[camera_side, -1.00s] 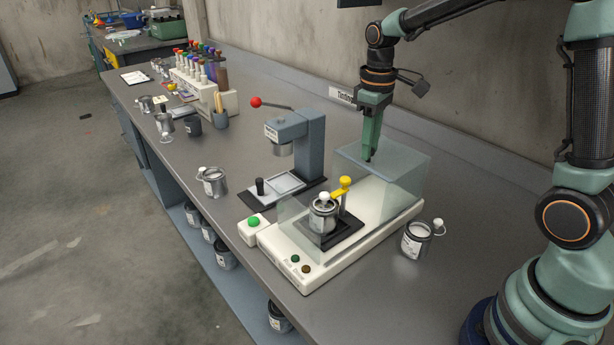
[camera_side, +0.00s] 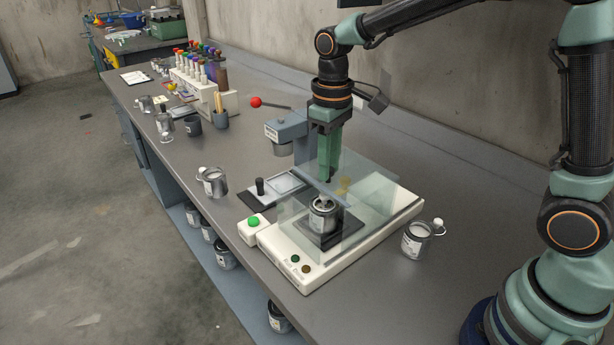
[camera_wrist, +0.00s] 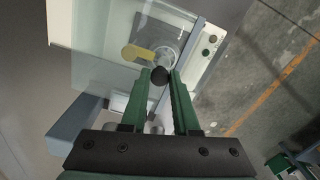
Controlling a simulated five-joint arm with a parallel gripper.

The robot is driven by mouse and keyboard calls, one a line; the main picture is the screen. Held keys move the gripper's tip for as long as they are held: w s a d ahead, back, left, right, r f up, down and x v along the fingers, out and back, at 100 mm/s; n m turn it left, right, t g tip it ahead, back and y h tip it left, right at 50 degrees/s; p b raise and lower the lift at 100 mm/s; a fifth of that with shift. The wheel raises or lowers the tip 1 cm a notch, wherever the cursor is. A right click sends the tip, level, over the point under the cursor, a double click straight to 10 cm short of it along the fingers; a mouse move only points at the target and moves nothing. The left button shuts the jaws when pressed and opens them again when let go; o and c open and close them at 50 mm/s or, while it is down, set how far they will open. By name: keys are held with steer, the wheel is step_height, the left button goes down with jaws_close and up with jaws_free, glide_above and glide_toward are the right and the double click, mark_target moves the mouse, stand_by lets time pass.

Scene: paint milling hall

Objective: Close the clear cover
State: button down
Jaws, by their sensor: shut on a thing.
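The clear cover (camera_side: 372,190) of the white machine now stands over the small paint can (camera_side: 318,222) and the yellow-topped clamp (camera_side: 343,187), which show through it. It also shows in the wrist view (camera_wrist: 105,70) as a pale see-through panel. My gripper (camera_side: 328,180) is at the cover's front upper edge. In the wrist view my gripper (camera_wrist: 159,80) is shut on a dark round knob (camera_wrist: 159,75) between its fingertips. I cannot tell whether the cover's lower edge touches the white base (camera_side: 385,222).
A green button box (camera_side: 254,227) sits at the base's left. A grey press (camera_side: 292,130) stands close behind.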

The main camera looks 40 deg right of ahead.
steer(key=shift+a+r, duration=0.1)
steer(key=shift+a, duration=2.45)
steer(key=c, duration=0.7)
jaws_free()
steer(key=shift+o, duration=0.2)
step_height(320, 180, up, 12)
steer(key=s+d+f+m+t, duration=0.3)
steer(key=s+d+f+t, duration=0.2)
steer(key=s+d, duration=0.6)
steer(key=shift+s+d+t, duration=0.2)
steer(key=shift+t, duration=0.1)
